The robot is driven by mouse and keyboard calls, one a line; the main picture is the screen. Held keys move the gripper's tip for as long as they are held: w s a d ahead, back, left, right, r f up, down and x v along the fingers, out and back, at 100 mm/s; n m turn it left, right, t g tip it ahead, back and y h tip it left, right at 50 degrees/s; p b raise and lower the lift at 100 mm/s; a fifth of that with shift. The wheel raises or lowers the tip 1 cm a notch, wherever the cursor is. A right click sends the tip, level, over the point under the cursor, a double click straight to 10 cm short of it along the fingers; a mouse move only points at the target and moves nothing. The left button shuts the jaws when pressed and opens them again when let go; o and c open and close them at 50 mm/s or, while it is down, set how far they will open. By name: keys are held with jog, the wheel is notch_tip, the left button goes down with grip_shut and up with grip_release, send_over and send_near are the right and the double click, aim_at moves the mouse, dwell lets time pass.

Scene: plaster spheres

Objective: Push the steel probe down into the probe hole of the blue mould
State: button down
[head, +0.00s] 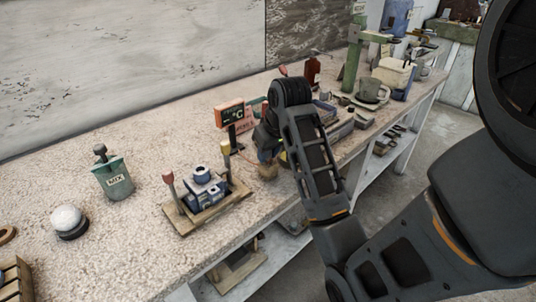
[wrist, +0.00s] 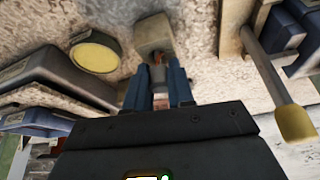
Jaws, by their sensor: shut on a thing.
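The blue mould (head: 203,186) sits on a wooden board between a red-knobbed lever and a yellow-knobbed lever in the head view. Part of the mould (wrist: 278,32) shows at the upper right of the wrist view. My gripper (head: 267,156) is to the right of the mould, low over the bench. In the wrist view my gripper (wrist: 158,82) is shut on a small thin thing, seemingly the steel probe (wrist: 158,76), mostly hidden between the blue fingers. A beige block (wrist: 153,34) is just beyond the fingertips; whether the probe stands in it I cannot tell.
The yellow knob (wrist: 297,123) is close on the right in the wrist view. A red display box (head: 230,114) stands behind. A green MIX cup (head: 113,180) and a white sphere (head: 67,219) are to the left, with clear bench between. Dark equipment (wrist: 65,72) lies left in the wrist view.

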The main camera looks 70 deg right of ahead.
jog(key=shift+r, duration=0.1)
jog(key=shift+r, duration=0.45)
notch_tip(320, 180, up, 4)
jog(key=shift+s+d+f+p, duration=0.1)
jog(key=shift+s+d+p, duration=0.05)
jog(key=shift+p, duration=0.3)
jog(key=s+d+r+p, duration=0.6)
jog(key=s, duration=0.3)
jog(key=shift+s+r, duration=0.15)
jog(key=shift+s, duration=0.05)
